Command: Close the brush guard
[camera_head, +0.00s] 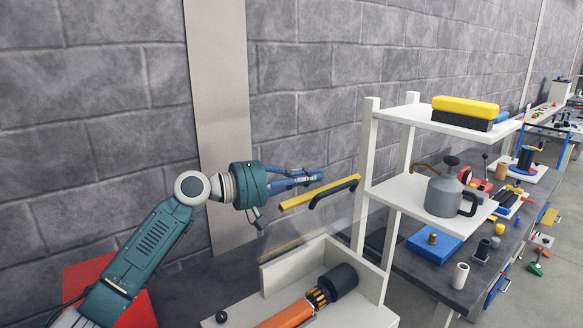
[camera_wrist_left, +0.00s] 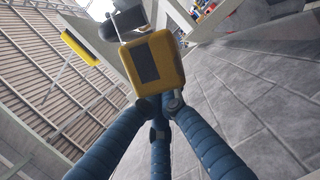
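The brush guard appears as a clear panel with a yellow top bar (camera_head: 300,199) and a black handle (camera_head: 334,190). It stands tilted up over the white housing (camera_head: 357,308), which holds a dark, copper-striped brush roller (camera_head: 318,298). My left gripper (camera_head: 321,176) is beside and slightly above the bar's left part. In the left wrist view the blue fingertips (camera_wrist_left: 161,103) are drawn together, with nothing visible between them. A yellow block with a dark patch, likely the bar's end (camera_wrist_left: 166,58), is just beyond them; contact is unclear. My right gripper is not in view.
A white shelf rack (camera_head: 399,190) stands right of the guard, with a grey can (camera_head: 444,197) and a yellow-topped brush (camera_head: 465,107). A grey block wall (camera_head: 100,100) is behind. A long bench with several parts runs to the right.

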